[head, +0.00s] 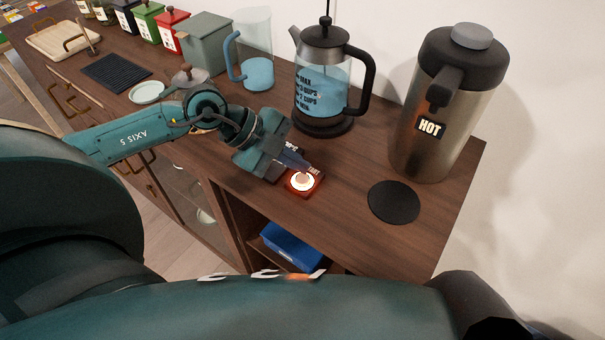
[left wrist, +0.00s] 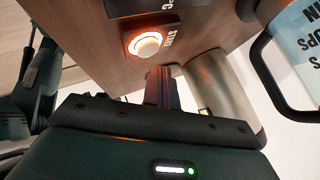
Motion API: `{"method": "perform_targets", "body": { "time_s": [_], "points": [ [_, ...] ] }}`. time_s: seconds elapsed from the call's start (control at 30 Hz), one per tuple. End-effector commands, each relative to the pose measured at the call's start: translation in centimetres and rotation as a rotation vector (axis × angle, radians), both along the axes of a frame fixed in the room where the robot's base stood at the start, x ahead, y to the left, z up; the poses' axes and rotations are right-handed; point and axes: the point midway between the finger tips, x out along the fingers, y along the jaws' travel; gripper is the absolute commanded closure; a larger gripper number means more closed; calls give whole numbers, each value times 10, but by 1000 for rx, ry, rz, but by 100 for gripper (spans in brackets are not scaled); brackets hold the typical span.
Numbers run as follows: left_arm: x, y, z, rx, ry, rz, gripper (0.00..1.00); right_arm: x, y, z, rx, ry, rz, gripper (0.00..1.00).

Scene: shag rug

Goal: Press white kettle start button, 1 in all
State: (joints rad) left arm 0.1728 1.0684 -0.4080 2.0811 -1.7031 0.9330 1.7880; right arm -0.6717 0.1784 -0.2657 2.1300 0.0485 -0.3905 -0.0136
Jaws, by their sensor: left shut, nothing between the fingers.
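The start button (head: 302,182) is a round white button with a glowing ring on a small red-edged plate on the wooden counter. It also shows in the left wrist view (left wrist: 148,44), with a "START" label beside it. My left gripper (head: 303,164) is shut and empty. Its fingertips (left wrist: 163,70) are just beside the button, on the label side, and the button's face is uncovered. I cannot tell whether they touch the plate. A glass kettle (head: 323,85) with black lid, handle and base holds blue liquid behind the gripper; no white kettle is clear. My right gripper is not in view.
A steel "HOT" dispenser (head: 440,120) stands at the right, with a black round mat (head: 394,202) in front. A glass jug (head: 252,50) and coloured canisters (head: 172,30) line the back. A blue box (head: 291,247) sits on the shelf below.

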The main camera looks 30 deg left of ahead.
Motion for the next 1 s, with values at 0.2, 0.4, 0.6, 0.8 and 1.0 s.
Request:
{"method": "perform_targets", "body": {
  "time_s": [0.2,0.4,0.6,0.8,1.0],
  "points": [
    [0,0,27,0,0,0,100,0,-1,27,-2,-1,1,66],
    [0,0,46,0,0,0,100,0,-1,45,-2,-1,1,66],
    [0,0,47,0,0,0,100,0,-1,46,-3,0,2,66],
    [0,0,46,0,0,0,100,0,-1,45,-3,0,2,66],
    [0,0,46,0,0,0,100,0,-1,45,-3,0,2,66]
  ]
}}
